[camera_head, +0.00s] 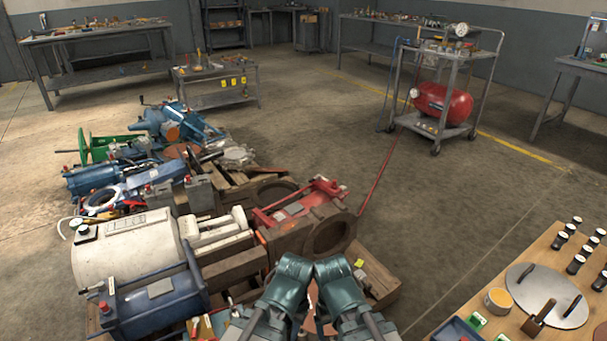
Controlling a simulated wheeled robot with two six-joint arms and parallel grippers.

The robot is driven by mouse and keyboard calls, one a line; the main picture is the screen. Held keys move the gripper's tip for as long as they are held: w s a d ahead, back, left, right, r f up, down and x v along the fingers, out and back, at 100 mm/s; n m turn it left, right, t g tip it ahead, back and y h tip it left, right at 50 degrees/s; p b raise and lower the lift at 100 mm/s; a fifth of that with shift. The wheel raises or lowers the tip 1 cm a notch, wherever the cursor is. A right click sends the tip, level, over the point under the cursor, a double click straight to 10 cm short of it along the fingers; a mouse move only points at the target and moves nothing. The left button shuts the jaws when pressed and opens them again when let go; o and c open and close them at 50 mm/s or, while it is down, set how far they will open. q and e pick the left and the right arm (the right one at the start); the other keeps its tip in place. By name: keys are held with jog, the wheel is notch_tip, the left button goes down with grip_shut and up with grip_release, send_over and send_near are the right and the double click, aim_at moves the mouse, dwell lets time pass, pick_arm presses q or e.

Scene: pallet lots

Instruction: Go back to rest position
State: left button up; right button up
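Two teal arm links, which look like my own arms, rise side by side at the bottom centre of the head view. Their rounded upper ends nearly meet in front of the pallet pile. I cannot make out any gripper fingers on either arm, and nothing held shows. The pallet (378,287) bears a heap of machine parts. Among them are a white cylinder tank (128,250), a blue motor (155,305), a brown ring-shaped casting (300,235) and a red frame (310,197).
A cart (452,75) with a red tank (442,103) stands behind. Workbenches (98,47) line the back. Floor between the pile and cart is mostly clear.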

notch_tip(320, 180, up, 37)
jog(key=p, duration=3.6)
jog(key=shift+r, duration=0.2)
